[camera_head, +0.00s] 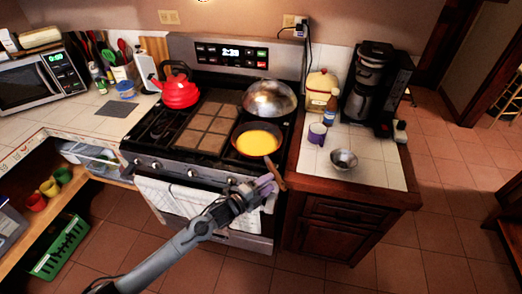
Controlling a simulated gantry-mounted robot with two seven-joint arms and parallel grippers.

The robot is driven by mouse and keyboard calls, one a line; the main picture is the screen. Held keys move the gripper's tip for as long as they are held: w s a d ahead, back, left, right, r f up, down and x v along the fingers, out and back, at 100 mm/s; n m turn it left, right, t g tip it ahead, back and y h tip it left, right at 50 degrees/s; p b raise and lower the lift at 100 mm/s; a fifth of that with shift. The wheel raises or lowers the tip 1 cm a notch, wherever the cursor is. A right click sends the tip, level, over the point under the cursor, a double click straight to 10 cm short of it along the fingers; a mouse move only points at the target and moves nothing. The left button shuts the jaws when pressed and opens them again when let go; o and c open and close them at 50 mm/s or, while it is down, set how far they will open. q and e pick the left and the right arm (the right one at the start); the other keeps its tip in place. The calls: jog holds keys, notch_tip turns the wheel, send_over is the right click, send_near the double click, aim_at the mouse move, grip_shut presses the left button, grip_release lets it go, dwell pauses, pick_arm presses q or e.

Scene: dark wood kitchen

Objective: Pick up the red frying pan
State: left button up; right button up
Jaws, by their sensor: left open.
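The frying pan (238,147) sits on the front right burner of the stove. It has a dark reddish rim and yellow contents. Its brown handle (275,173) points toward the front, past the stove's front edge. My left gripper (268,186) is at the handle's end, close beside it on the left in the picture. It is open. I cannot tell whether a finger touches the handle or whether the handle lies between the fingers. My right gripper is not in view.
A domed metal lid (269,98) stands on the burner behind the pan, and a red kettle (180,91) is at the back left. On the right counter are a purple mug (317,133), a metal bowl (343,160), a bottle (330,107) and a coffee maker (372,85). A towel (175,198) hangs on the oven front.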

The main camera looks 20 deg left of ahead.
aim_at(277, 175)
pick_arm(q)
jog(key=shift+x, duration=2.6)
grip_shut()
jog(key=shift+r, duration=0.2)
